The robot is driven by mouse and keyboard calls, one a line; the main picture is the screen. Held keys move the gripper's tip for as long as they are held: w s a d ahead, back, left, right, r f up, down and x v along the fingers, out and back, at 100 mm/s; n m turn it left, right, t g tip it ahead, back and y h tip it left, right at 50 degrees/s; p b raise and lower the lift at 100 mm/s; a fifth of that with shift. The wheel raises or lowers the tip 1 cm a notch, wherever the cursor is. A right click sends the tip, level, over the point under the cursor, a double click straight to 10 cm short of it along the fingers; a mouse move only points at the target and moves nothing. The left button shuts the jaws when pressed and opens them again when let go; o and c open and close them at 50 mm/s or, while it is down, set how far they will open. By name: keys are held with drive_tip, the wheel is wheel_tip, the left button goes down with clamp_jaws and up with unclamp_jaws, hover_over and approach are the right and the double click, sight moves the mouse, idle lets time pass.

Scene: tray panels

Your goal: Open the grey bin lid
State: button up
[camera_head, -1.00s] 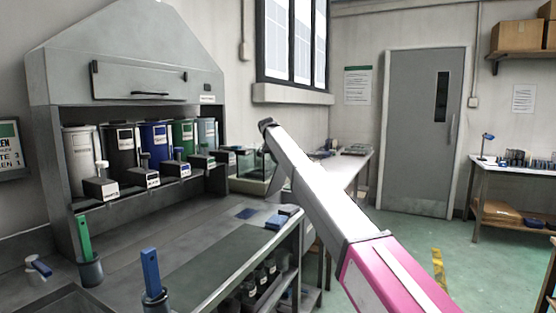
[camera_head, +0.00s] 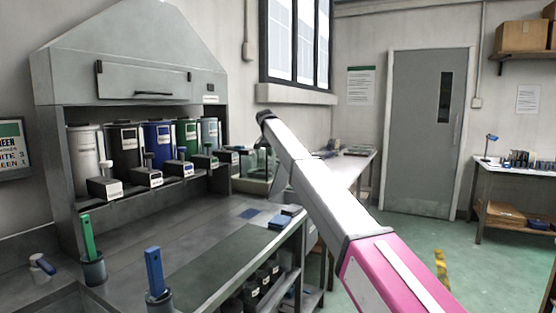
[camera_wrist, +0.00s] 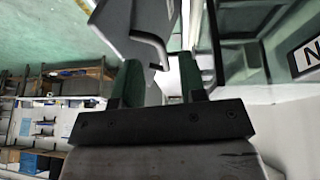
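A row of upright cylindrical bins stands inside the grey hood at left in the head view. At the left end is a whitish-grey bin (camera_head: 86,160), and at the right end is a grey bin (camera_head: 209,132). Black, blue and green bins stand between them. Small labelled boxes with upright knobs stand in front of the row; I cannot tell how the lids sit. My gripper (camera_wrist: 158,68) shows in the wrist view with its two fingers apart and nothing clearly held. A dark grey angled piece lies beyond the fingertips. The head view does not clearly show the fingers.
The hood (camera_head: 130,50) has a closed front panel with a handle. A green-handled tool (camera_head: 87,238) and a blue-handled tool (camera_head: 153,270) stand in cups on the bench. A glass tank (camera_head: 252,170) stands right of the hood. Green floor (camera_head: 410,245) is open at right.

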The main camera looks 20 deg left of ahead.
drive_tip(key=v, duration=0.2)
drive_tip(key=w+v, duration=0.1)
drive_tip(key=v, duration=0.2)
drive_tip(key=shift+d+r, duration=0.15)
drive_tip(key=shift+r, duration=0.4)
